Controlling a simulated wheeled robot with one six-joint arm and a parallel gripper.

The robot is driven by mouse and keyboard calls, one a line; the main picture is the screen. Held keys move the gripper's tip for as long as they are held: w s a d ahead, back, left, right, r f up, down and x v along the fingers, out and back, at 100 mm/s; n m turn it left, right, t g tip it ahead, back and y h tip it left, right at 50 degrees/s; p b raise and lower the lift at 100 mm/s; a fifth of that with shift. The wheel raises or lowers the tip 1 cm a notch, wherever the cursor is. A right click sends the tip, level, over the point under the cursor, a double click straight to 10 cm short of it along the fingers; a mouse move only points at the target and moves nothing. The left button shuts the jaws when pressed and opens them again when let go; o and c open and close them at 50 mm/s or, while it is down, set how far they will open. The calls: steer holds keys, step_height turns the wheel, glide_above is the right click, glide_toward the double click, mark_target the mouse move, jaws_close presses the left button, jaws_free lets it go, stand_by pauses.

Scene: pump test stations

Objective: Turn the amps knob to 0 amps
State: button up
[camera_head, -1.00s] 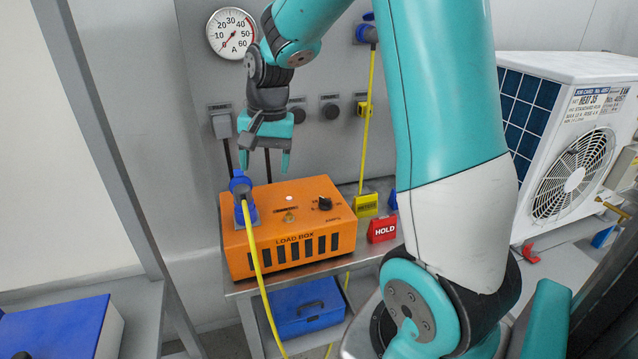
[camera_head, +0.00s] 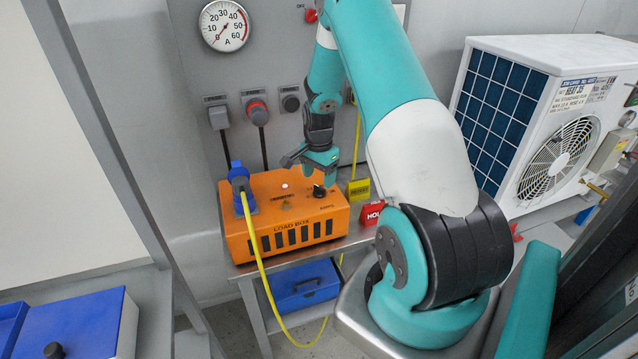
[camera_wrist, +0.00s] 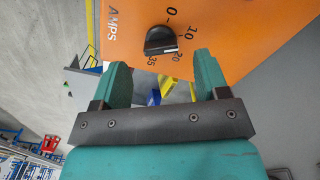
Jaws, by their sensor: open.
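The orange load box (camera_head: 263,217) stands on a metal table, with a blue plug and yellow cable on its left side. The black amps knob (camera_head: 319,191) is on its top at the right. In the wrist view the knob (camera_wrist: 161,41) sits beside a scale reading 0, 10, 20, 35, and its pale mark faces about the 20. My gripper (camera_head: 328,175) is just above the knob. In the wrist view my gripper (camera_wrist: 161,75) has its two fingers apart, with the knob ahead of the gap and nothing between them.
A round amps gauge (camera_head: 224,26) hangs on the grey panel behind, its needle near the low end. A yellow tag (camera_head: 358,189) and a red HOLD tag (camera_head: 371,213) stand right of the box. A white outdoor unit (camera_head: 545,120) stands further right.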

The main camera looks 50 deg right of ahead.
mark_target(319, 188)
steer(key=shift+f+p, duration=0.45)
steer(key=shift+f, duration=1.85)
steer(key=shift+c, duration=0.2)
steer(key=c, duration=0.9)
